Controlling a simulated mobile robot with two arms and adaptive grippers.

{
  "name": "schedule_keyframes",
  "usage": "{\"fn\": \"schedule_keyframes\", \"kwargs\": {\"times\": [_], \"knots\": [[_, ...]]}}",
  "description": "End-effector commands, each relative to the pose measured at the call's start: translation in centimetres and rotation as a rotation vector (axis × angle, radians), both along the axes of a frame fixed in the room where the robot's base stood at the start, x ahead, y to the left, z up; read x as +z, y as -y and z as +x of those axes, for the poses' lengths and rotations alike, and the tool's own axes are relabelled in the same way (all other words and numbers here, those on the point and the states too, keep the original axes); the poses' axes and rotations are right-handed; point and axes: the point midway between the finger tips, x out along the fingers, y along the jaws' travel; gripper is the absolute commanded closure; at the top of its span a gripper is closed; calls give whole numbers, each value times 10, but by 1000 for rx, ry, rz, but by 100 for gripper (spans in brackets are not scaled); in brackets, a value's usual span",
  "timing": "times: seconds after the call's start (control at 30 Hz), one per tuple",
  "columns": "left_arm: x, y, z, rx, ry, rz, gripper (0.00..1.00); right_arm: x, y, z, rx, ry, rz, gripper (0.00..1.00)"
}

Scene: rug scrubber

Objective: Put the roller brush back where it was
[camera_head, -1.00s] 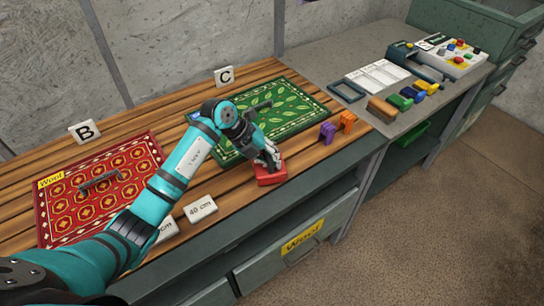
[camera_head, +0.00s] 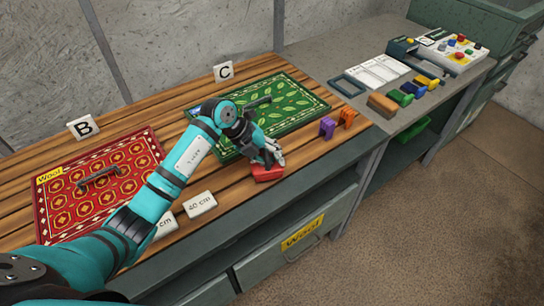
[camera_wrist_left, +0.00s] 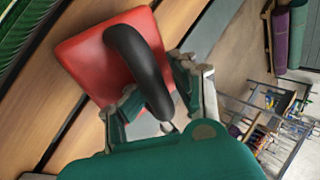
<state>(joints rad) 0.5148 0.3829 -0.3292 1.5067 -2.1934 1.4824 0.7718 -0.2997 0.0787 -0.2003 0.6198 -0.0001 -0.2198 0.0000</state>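A red tool (camera_head: 264,175) with a black curved handle is at the front edge of the wooden bench, by the green rug. It also shows in the left wrist view (camera_wrist_left: 84,62). My left gripper (camera_head: 268,158) is on it, with its fingers on both sides of the black handle (camera_wrist_left: 140,58). The tool looks tilted. Its underside is hidden, so I cannot tell whether it is the roller brush or whether it touches the bench. My right gripper is not in view.
A red rug (camera_head: 60,215) by sign B (camera_head: 80,127) and a green rug (camera_head: 300,98) by sign C (camera_head: 223,71) each bear a dark handle. Purple (camera_head: 327,128) and orange (camera_head: 347,117) pieces stand right of the tool. Cards (camera_head: 200,203) lie left.

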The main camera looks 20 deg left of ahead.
Motion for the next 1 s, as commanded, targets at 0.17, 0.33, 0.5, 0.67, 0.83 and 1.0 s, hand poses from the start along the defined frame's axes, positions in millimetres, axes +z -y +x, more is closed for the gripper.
{"fn": "schedule_keyframes", "kwargs": {"times": [0.17, 0.33, 0.5, 0.67, 0.83, 1.0], "knots": [[0, -1, 0, 2, 1, 1, 71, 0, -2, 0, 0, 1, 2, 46], [6, 0, 1, 2, 3, -1, 71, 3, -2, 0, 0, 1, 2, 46], [24, -9, -1, 3, 7, 2, 71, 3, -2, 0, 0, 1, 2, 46], [55, -28, -9, 2, 11, 2, 71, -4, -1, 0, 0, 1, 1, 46], [85, -45, -18, 3, 9, 2, 71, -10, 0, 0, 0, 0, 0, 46], [106, -57, -23, 3, 7, -1, 71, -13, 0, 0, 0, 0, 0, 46]]}}
